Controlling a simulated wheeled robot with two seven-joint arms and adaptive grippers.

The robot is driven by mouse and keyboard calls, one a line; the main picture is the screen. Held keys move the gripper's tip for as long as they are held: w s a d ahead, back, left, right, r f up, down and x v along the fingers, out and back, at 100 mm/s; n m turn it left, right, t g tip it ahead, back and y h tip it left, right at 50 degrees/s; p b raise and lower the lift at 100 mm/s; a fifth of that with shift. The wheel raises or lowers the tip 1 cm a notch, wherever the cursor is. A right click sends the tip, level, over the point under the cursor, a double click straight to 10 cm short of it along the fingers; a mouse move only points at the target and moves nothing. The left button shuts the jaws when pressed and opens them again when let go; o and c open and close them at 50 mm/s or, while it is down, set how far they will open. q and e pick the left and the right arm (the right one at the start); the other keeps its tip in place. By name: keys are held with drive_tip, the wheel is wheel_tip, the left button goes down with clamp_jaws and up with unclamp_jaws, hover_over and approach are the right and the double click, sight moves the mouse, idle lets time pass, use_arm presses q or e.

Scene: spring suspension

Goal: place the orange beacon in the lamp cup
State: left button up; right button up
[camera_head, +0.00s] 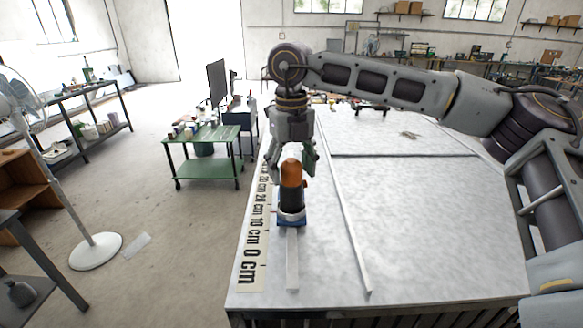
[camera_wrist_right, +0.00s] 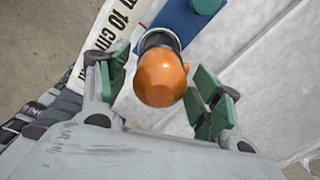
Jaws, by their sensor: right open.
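The orange beacon (camera_head: 291,174) stands upright with its orange dome on top of a dark cylindrical part (camera_head: 291,199). I cannot tell whether that dark part is the lamp cup or the beacon's own base. Below it is a blue carriage (camera_head: 292,219) on the pale rail. My right gripper (camera_head: 292,165) is open, just behind and above the beacon. In the right wrist view, the orange dome (camera_wrist_right: 161,79) lies between the green finger pads, with visible gaps on both sides. The blue carriage (camera_wrist_right: 182,20) is partly hidden behind it. My left gripper is out of view.
A printed centimetre scale (camera_head: 254,232) runs along the left edge of the white table (camera_head: 420,240). A long thin strip (camera_head: 345,215) lies right of the carriage. The table's right side is largely clear. A green cart (camera_head: 205,150) and a fan stand farther left.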

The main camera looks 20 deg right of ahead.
drive_tip(key=shift+r, duration=0.2)
wheel_tip(320, 180, up, 12)
drive_tip(key=b, duration=0.1)
idle(0.5)
drive_tip(key=shift+f, duration=0.1)
drive_tip(key=shift+f, duration=0.1)
idle(1.5)
